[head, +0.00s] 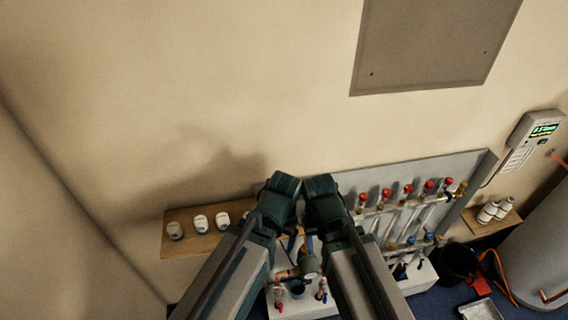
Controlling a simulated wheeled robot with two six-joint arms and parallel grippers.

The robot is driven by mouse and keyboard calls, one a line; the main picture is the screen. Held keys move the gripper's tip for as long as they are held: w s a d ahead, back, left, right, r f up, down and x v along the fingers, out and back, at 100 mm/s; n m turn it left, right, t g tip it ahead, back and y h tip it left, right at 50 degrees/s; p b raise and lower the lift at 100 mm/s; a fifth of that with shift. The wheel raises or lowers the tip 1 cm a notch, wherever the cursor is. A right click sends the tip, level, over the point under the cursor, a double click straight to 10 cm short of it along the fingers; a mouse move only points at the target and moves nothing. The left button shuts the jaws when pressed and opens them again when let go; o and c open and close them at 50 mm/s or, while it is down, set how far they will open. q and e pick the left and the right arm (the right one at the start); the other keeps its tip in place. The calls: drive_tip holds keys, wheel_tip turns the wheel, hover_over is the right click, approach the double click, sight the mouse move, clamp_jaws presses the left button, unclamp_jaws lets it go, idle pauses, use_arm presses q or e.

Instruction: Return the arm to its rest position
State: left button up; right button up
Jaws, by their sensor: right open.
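My two arms rise from the bottom edge of the head view, left and right of the middle, and lean together. Their dark teal ends nearly touch in front of the wall. My left gripper cannot be made out; only dark links of that arm show.
Behind the arms, a grey board carries the manifold (408,210) with red caps. A pump unit (310,264) shows between the arms. A wooden shelf (190,243) with white pots is left, a black bucket (457,263) and tank (540,250) right.

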wheel_tip(320, 180, down, 20)
drive_tip(key=b, duration=1.9)
drive_tip(key=shift+r, duration=0.1)
